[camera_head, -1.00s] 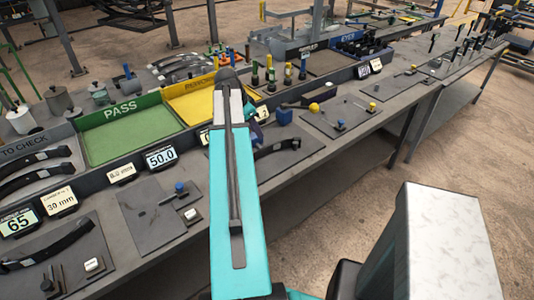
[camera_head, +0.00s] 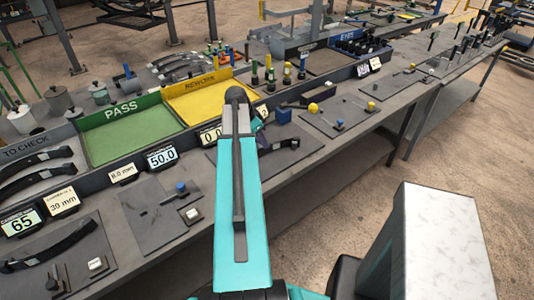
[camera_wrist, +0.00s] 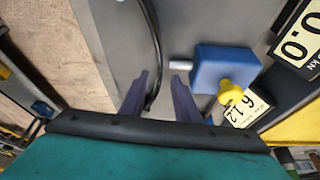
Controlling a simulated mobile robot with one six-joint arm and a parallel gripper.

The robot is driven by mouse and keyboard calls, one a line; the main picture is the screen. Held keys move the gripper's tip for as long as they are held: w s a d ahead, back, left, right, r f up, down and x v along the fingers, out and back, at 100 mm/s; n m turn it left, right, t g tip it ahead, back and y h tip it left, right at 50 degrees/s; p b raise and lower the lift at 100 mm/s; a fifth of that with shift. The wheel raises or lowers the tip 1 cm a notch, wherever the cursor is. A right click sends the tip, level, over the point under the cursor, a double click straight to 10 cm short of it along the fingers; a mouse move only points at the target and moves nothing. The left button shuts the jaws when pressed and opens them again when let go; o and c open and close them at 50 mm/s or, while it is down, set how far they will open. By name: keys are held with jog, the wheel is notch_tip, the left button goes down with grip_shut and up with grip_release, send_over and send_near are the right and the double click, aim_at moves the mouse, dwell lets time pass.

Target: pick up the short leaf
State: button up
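A dark curved leaf (camera_head: 282,147) lies on a grey plate on the near bench, just right of my arm; its left part is hidden behind the arm. I take it for the short leaf. In the wrist view a thin dark curved strip (camera_wrist: 156,45), likely this leaf seen edge-on, runs down to between my fingers. My gripper (camera_wrist: 160,85) is open, with its two purple fingers apart on either side of the strip. Whether they touch it cannot be told. In the head view my arm mostly hides the gripper.
A blue block with a yellow knob (camera_wrist: 225,72) is close to the right finger. Other curved leaves lie in the TO CHECK tray (camera_head: 75,148) and on the left plate (camera_head: 50,245). The green PASS tray (camera_head: 130,130) and yellow REWORK tray (camera_head: 210,98) stand behind.

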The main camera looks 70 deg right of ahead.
jog(key=shift+d+f, duration=0.1)
jog(key=shift+f, duration=0.05)
jog(key=shift+p+x, duration=0.8)
jog(key=shift+p, duration=0.1)
jog(key=shift+p+x, duration=0.65)
jog(key=shift+x, duration=0.95)
jog(key=shift+s, duration=0.1)
jog(key=shift+d, duration=0.1)
grip_shut()
